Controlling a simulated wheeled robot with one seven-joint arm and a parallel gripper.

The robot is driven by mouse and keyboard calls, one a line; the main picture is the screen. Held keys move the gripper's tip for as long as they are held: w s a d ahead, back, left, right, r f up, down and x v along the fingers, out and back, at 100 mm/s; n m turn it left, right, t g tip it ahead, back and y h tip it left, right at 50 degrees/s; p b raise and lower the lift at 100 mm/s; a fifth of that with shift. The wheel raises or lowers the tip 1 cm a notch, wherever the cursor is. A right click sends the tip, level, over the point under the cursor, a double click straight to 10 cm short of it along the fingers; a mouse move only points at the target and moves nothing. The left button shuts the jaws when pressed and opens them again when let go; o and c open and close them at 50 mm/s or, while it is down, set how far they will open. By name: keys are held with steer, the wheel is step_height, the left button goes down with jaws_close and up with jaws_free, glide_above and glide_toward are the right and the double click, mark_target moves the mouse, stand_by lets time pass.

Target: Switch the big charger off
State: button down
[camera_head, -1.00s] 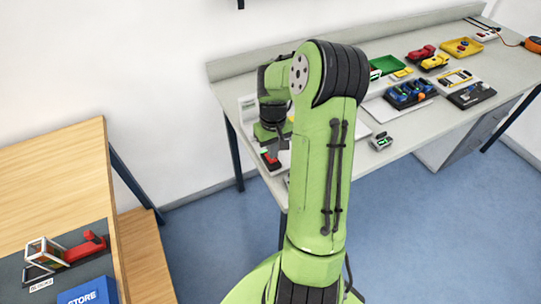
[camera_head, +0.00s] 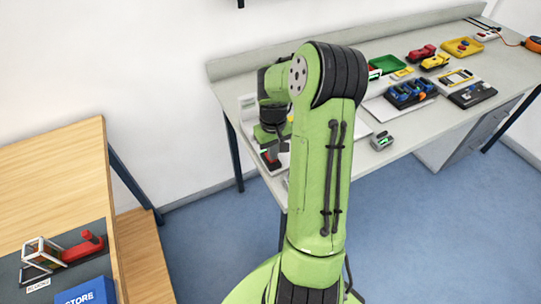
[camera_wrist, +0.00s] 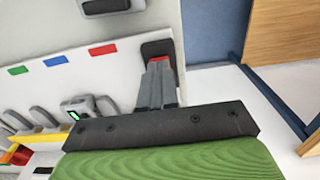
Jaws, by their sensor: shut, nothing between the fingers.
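A black switch housing (camera_wrist: 157,47) with a little red showing sits at the end of a white panel (camera_wrist: 120,65) in the wrist view. I take this panel to be the big charger. My gripper (camera_wrist: 160,64) is shut and empty, its fingertips at the red part, covering most of it. I cannot tell whether they touch it or which way the switch stands. In the head view my gripper (camera_head: 275,153) is at the bench's left end, over the red and black switch (camera_head: 270,162), partly hidden by my arm.
Green, blue and red marks line the panel. A grey device with a green display (camera_wrist: 88,107) and several grey units stand nearby. A small grey charger (camera_head: 381,141) lies at the bench's front edge. Blue units (camera_head: 410,92) and trays are to the right. A wooden table (camera_head: 60,190) is at left.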

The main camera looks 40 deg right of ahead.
steer(key=shift+f, duration=0.35)
steer(key=shift+r, duration=0.1)
step_height(320, 180, up, 7)
steer(key=p, duration=0.5)
steer(key=shift+p, duration=0.3)
steer(key=s+a+r+n+t+h, duration=0.1)
steer(key=s+a+r, duration=0.1)
steer(key=a+r, duration=0.5)
steer(key=s+a+r+n+t+h, duration=0.1)
steer(key=s+a+r, duration=0.2)
steer(key=a+r, duration=0.45)
steer(key=s+a+r+n+t+y, duration=0.1)
steer(key=s+a+r+t+y, duration=0.1)
steer(key=s+a, duration=0.6)
steer(key=s+r+t, duration=0.1)
steer(key=s, duration=0.1)
steer(key=shift+s+a+t, duration=0.3)
steer(key=shift+s, duration=0.05)
